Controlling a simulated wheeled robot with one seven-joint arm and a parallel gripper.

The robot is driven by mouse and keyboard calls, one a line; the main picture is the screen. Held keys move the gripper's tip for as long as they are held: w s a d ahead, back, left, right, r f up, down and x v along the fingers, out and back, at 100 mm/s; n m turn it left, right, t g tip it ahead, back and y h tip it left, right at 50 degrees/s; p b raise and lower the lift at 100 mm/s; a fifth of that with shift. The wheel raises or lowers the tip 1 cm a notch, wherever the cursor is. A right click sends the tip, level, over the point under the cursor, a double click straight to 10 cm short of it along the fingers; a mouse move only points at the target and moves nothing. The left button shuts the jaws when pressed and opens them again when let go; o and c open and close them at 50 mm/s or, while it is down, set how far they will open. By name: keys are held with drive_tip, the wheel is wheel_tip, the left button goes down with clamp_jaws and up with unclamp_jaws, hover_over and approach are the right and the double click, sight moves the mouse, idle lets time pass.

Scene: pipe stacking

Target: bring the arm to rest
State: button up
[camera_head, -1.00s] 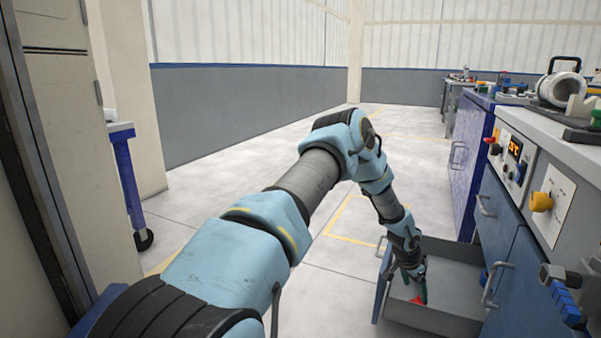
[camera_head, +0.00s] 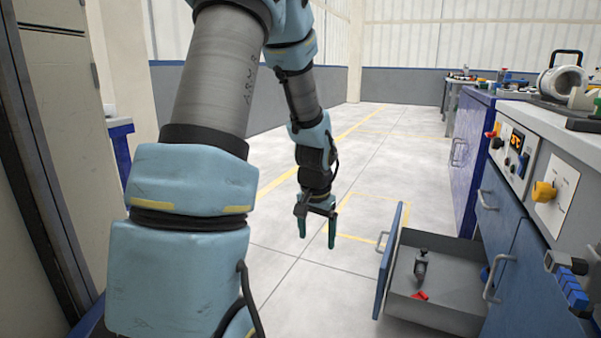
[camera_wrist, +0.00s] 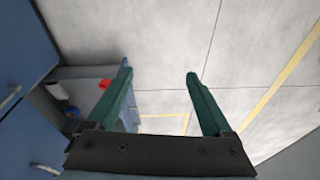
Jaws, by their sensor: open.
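My gripper (camera_head: 317,228) hangs pointing down over the bare floor, left of the open drawer in the head view. Its two green fingers are apart with nothing between them. It also shows in the wrist view (camera_wrist: 160,80), again open and empty above the floor. My arm is raised and stretches from the lower left to the middle of the head view.
An open drawer (camera_head: 441,317) sticks out from the blue cabinet at the right. It holds a grey metal tool (camera_head: 421,265), a red piece (camera_head: 419,296) and a blue item (camera_head: 485,274). A workbench with a control panel (camera_head: 514,152) stands above. The floor is clear.

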drive_tip(key=s+a+r+n, duration=0.2)
drive_tip(key=s+a+n, duration=0.1)
drive_tip(key=s+a, duration=0.3)
drive_tip(key=s+a+r+n, duration=0.25)
drive_tip(key=s+a, duration=0.25)
drive_tip(key=s, duration=0.3)
wheel_tip(320, 180, up, 38)
drive_tip(key=p, duration=3.7)
drive_tip(key=shift+w+d+g, duration=0.2)
drive_tip(key=shift+w+g, duration=0.1)
drive_tip(key=shift+w, duration=0.1)
